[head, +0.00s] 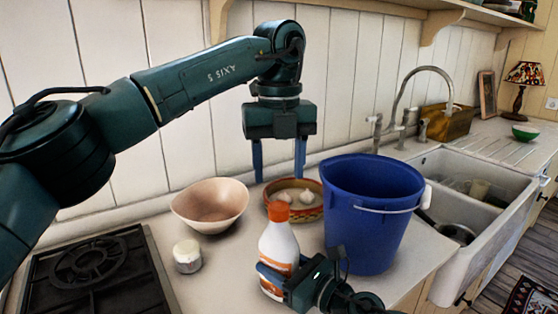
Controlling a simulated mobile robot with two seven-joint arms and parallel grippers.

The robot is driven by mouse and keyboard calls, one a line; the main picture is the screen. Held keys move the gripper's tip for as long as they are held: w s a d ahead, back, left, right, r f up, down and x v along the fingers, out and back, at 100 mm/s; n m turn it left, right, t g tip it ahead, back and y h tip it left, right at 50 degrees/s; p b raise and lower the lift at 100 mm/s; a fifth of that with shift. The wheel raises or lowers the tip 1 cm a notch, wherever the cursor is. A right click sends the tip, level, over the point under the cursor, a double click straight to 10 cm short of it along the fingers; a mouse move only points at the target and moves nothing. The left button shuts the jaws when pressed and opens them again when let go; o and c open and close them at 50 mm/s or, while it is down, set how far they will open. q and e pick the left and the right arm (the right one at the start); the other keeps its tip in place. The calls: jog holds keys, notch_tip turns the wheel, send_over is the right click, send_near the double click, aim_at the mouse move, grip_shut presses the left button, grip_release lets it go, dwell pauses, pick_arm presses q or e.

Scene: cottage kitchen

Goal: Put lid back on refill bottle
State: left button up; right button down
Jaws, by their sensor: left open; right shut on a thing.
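A white refill bottle (281,243) with an orange and white label stands upright on the counter. An orange lid (278,209) sits on top of its neck; how firmly it is seated cannot be told. My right gripper (276,272) is shut on the lower part of the bottle, coming in from the lower right. My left gripper (279,180) is open and empty, pointing down above and behind the lid, over the shallow dish, its two blue fingers apart.
A shallow dish (311,213) with white bulbs, a pink bowl (204,213) and a small white jar (187,259) stand left of a tall blue bucket (367,230). A hob (100,275) is at left, a sink (470,258) at right.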

aim_at(279, 205)
pick_arm(q)
jog(key=n, duration=0.6)
jog(key=shift+r+n, duration=0.15)
jog(key=shift+n, duration=0.25)
jog(key=n, duration=0.6)
jog(key=shift+r, duration=0.15)
jog(key=shift+f, duration=4.05)
